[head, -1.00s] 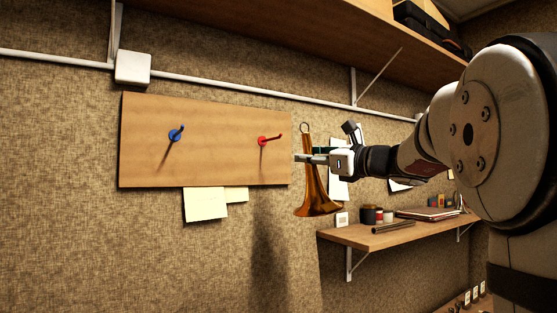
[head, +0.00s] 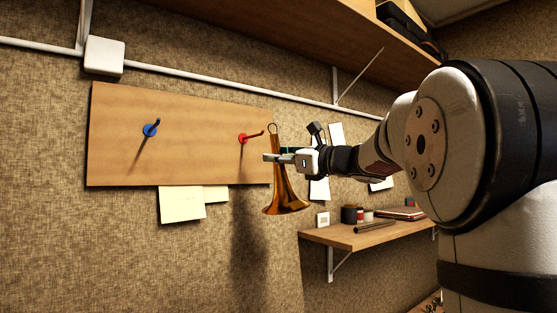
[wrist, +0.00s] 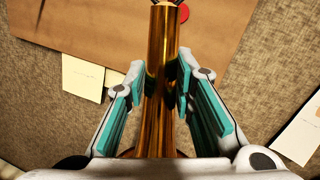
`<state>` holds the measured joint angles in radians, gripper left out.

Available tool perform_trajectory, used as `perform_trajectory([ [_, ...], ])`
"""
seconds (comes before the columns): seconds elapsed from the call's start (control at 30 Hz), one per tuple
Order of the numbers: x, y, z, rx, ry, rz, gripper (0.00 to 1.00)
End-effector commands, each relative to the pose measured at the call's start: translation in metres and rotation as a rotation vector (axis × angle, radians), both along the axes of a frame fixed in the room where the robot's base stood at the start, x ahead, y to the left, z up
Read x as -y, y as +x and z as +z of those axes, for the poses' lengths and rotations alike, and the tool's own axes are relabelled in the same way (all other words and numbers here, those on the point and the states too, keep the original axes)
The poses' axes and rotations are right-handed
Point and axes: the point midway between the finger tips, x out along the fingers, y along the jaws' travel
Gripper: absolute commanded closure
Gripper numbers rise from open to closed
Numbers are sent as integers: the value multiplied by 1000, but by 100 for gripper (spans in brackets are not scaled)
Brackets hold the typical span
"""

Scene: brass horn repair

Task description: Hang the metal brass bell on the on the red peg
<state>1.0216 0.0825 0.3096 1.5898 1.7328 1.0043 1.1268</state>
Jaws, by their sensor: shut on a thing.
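The brass bell (head: 285,199) hangs upright in my gripper (head: 279,157), its flared end down and a ring at its top. My gripper is shut on the bell's narrow stem. The wrist view shows the stem (wrist: 163,75) between the teal finger pads. The red peg (head: 244,138) sticks out of the wooden board (head: 200,150) near its right end. In the head view the ring is just right of the peg's tip, and I cannot tell the depth between them. In the wrist view the red peg's base (wrist: 184,14) is partly hidden behind the stem.
A blue peg (head: 150,130) is on the board's left part. Paper notes (head: 182,205) hang below the board. A wooden shelf (head: 365,235) with jars and books is at the lower right. A higher shelf (head: 280,40) runs overhead.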

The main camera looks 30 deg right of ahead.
Motion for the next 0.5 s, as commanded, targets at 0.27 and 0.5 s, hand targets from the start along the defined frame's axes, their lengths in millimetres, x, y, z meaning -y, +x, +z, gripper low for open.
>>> perform_trajectory([
  [0.27, 0, 15, -1, 2, 0, -1, 100],
  [0.5, -1, 26, -2, 2, 0, -1, 100],
])
